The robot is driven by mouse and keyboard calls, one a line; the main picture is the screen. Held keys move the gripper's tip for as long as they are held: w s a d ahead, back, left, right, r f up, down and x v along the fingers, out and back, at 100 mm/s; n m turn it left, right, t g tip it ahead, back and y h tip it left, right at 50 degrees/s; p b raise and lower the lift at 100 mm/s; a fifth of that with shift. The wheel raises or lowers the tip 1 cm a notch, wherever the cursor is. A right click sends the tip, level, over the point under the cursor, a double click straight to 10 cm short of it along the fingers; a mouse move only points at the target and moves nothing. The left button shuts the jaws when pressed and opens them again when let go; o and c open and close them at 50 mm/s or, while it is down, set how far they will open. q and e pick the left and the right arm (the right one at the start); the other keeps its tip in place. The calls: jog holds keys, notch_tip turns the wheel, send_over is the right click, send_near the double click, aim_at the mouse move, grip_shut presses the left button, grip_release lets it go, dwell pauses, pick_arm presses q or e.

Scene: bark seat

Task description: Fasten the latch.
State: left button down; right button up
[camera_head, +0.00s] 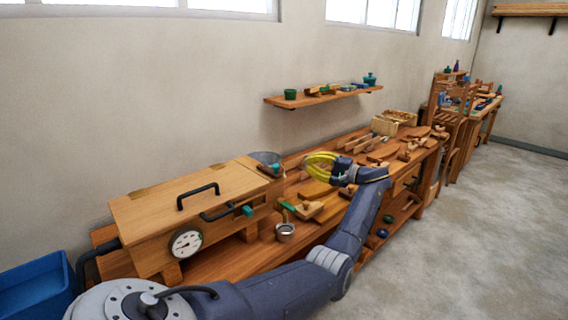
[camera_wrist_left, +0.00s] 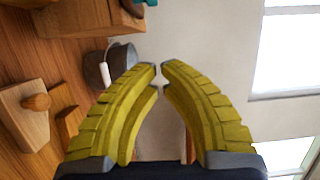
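A wooden box (camera_head: 190,206) with a black lid handle (camera_head: 198,195) and a round dial (camera_head: 186,244) stands on the bench at left. A black bar (camera_head: 217,214) with a teal piece (camera_head: 247,210) beside it is on the box's front, likely the latch; I cannot tell its exact position. My left gripper (camera_head: 312,163) has yellow fingers and is over the bench, right of the box and apart from it. In the left wrist view its fingertips (camera_wrist_left: 159,67) nearly meet, with nothing between them. My right gripper is not in view.
A small metal pot (camera_head: 285,232) and wooden blocks (camera_head: 308,210) sit on the bench near my left arm. A grey bucket (camera_wrist_left: 112,67) shows beyond the fingers. A wall shelf (camera_head: 325,96) is above. A blue bin (camera_head: 35,292) is at lower left. Floor at right is clear.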

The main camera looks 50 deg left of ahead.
aim_at(268, 167)
pick_arm(q)
jog(key=s+a, duration=0.6)
jog(key=a, duration=0.1)
dwell(0.7)
jog(key=shift+s, duration=0.1)
dwell(0.4)
